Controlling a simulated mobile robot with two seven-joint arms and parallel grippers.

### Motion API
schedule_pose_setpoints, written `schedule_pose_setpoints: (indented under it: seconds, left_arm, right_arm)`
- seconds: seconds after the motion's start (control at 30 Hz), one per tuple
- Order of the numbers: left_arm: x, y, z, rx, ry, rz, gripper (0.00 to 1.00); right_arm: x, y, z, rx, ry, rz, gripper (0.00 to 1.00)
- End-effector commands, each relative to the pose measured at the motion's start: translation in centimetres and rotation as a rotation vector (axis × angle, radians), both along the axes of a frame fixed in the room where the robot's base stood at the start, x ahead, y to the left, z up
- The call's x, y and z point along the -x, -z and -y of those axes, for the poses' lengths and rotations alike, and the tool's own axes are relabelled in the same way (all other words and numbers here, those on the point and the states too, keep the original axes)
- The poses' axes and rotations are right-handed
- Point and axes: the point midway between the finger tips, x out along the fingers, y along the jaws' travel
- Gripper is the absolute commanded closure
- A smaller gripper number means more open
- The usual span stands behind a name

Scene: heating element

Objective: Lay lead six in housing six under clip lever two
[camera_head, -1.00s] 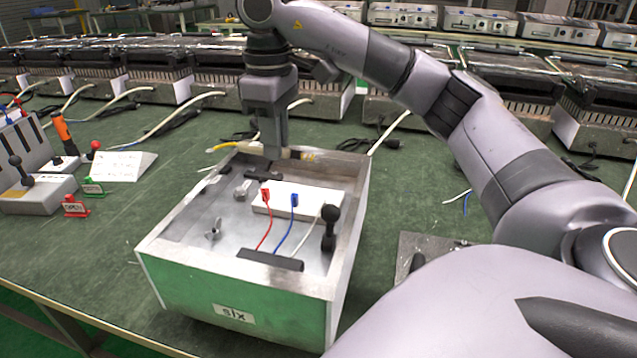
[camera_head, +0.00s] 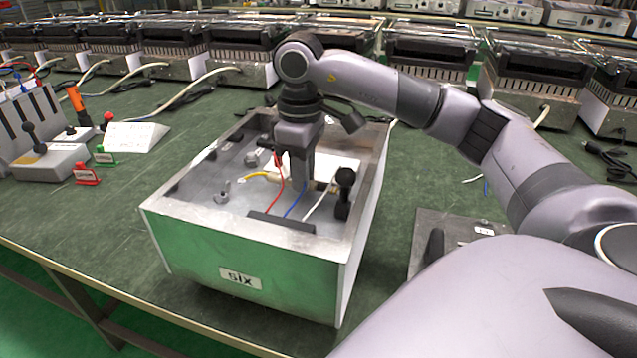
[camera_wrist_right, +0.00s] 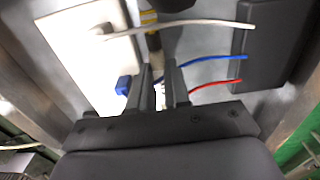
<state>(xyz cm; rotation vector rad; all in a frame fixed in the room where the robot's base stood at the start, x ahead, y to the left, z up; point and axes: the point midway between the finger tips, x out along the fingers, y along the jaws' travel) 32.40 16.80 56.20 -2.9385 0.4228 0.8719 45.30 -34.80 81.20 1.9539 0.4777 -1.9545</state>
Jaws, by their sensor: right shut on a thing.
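Housing six (camera_head: 240,243) is an open-topped metal box with a green front labelled "six". My right gripper (camera_head: 299,186) points down inside it, shut on lead six. The lead's yellow end (camera_head: 256,176) shows left of the fingers, and a pale part shows to their right. In the right wrist view, a yellow part of the lead (camera_wrist_right: 153,42) shows just beyond the fingertips (camera_wrist_right: 159,66). A black-knobbed lever (camera_head: 344,189), probably clip lever two, stands upright to the right of the gripper. Whether the lead touches anything is hidden. My left gripper is not in view.
Red, blue and white wires run from a white block (camera_head: 343,170) to a black bar (camera_head: 282,221) near the housing's front. A wing nut (camera_head: 221,191) stands at left. A lever unit (camera_head: 50,160) and small red and green signs stand farther left on the green table.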

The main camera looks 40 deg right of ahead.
Motion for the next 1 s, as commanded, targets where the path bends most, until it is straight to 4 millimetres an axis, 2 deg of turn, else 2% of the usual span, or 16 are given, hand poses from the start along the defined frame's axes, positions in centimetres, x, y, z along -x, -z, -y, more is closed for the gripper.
schedule_pose_setpoints:
  seconds: [0.2,0.3,0.47,0.7,0.73,0.8,1.0]
  left_arm:
    - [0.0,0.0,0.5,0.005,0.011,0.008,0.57]
    - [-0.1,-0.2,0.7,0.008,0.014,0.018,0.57]
    - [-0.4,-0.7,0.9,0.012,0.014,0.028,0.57]
    - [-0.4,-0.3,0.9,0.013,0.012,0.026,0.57]
    - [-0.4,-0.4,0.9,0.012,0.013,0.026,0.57]
    - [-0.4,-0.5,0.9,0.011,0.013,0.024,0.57]
    - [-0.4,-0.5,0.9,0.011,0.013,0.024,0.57]
  right_arm:
    - [2.7,0.1,1.5,0.002,0.003,0.0,1.0]
    - [2.5,1.2,1.3,0.001,0.001,-0.002,1.0]
    - [2.5,1.2,1.3,0.0,0.001,-0.001,1.0]
    - [2.5,1.6,1.3,0.0,0.001,-0.001,1.0]
    - [2.5,1.5,1.3,0.0,0.001,-0.001,0.77]
    - [2.5,1.5,1.3,0.0,0.001,-0.001,0.58]
    - [2.5,1.5,1.3,0.0,0.001,-0.001,0.58]
